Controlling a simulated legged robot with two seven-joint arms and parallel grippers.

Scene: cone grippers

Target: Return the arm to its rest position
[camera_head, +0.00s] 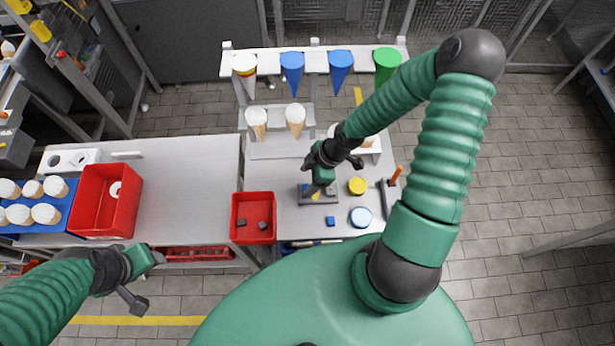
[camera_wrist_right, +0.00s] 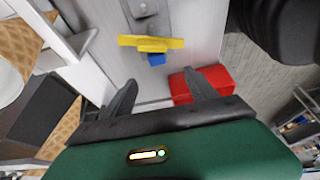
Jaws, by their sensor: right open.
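My right arm curves in green segments over the right side of the head view. Its gripper (camera_head: 335,176) is over the right part of the white table, above a grey fixture with a yellow part (camera_head: 318,196). In the right wrist view the gripper's (camera_wrist_right: 160,95) two dark fingers are spread apart with nothing between them. The yellow part (camera_wrist_right: 150,42) and a small blue block (camera_wrist_right: 157,59) lie beyond the fingertips. My left gripper (camera_head: 149,279) is at the lower left of the head view, in front of the table, with its fingers apart and empty.
A white rack (camera_head: 317,61) holds several coloured cones at the back. A small red bin (camera_head: 253,196) stands left of the right gripper; a larger red bin (camera_head: 124,204) is farther left.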

